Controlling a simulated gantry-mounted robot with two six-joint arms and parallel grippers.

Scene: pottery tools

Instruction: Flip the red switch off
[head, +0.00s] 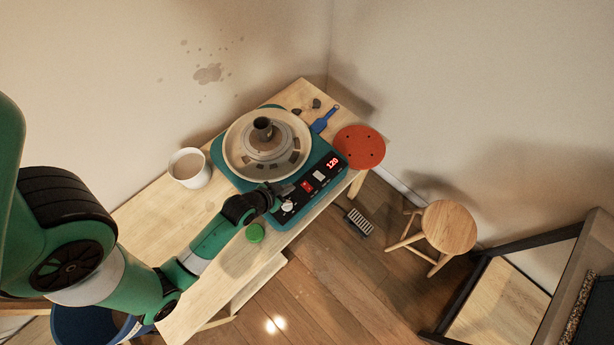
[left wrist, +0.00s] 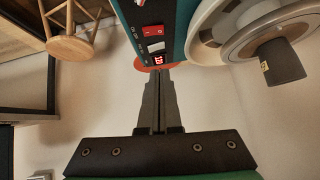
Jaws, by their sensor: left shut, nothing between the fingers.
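The red switch (head: 306,187) is on the dark front panel of the teal pottery wheel (head: 329,180). It also shows in the left wrist view (left wrist: 152,30), above the fingertips in the picture. My left gripper (head: 286,189) is shut and empty. In the head view it is over the panel, just left of the red switch, close to the white knob (head: 287,206). Whether it touches the panel I cannot tell. A white button (head: 319,175) and a lit red display (head: 332,163) reading 120 sit right of the switch. My right gripper is not in view.
The wheel stands on a wooden table (head: 160,222). A white cup (head: 189,168) is left of it, a green lid (head: 255,233) in front and a red disc (head: 359,147) to the right. A blue tool (head: 324,121) lies behind. A stool (head: 447,227) stands on the floor.

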